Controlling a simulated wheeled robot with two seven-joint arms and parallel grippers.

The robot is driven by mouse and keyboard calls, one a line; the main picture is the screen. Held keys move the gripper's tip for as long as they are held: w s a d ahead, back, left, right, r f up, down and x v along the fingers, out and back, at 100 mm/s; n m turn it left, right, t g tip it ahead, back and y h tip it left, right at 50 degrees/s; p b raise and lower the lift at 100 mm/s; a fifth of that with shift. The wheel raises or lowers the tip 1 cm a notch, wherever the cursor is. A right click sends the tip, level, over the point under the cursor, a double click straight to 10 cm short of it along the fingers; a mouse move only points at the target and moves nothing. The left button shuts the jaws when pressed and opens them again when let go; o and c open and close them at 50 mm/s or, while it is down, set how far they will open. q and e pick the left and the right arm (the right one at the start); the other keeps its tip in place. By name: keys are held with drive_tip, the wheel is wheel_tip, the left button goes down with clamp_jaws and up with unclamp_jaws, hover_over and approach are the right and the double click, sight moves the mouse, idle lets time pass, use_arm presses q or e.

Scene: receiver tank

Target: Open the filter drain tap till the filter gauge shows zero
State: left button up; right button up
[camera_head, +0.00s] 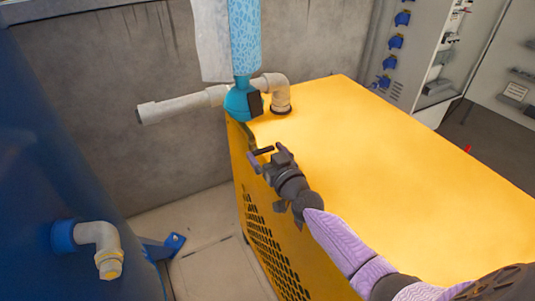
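A teal fitting (241,103) sits against the grey pipe beside the yellow cabinet; I take it as the filter's lower part, but cannot be sure. A pale-blue patterned column (245,38) rises from it out of the top of view. A small dark olive piece (247,137) shows just below it; I cannot tell if this is the drain tap. My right gripper (258,157) is beside that piece, at the cabinet's left top edge, fingers apart and nothing seen between them. I cannot tell if it touches anything. No gauge face is readable. My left gripper is not in view.
The yellow cabinet (390,160) fills the middle and right, with a grilled side. The grey pipe (180,105) runs left, and an elbow (279,92) enters the cabinet top. A blue tank (45,180) with a capped elbow (104,245) stands left. Floor shows between.

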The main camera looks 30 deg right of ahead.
drive_tip(key=c, duration=0.9)
drive_tip(key=m, duration=0.3)
drive_tip(key=shift+f+b, duration=0.3)
drive_tip(key=shift+b, duration=0.05)
drive_tip(key=shift+a+f+m+b, duration=0.15)
drive_tip(key=shift+m+b, duration=0.15)
drive_tip(key=shift+m, duration=1.4)
drive_tip(key=shift+a+f+m+b, duration=0.1)
drive_tip(key=shift+f+m+b, duration=0.15)
drive_tip(key=shift+m, duration=1.45)
drive_tip(key=shift+a+f+m+b, duration=0.1)
drive_tip(key=shift+m+b, duration=0.2)
drive_tip(key=shift+m, duration=1.4)
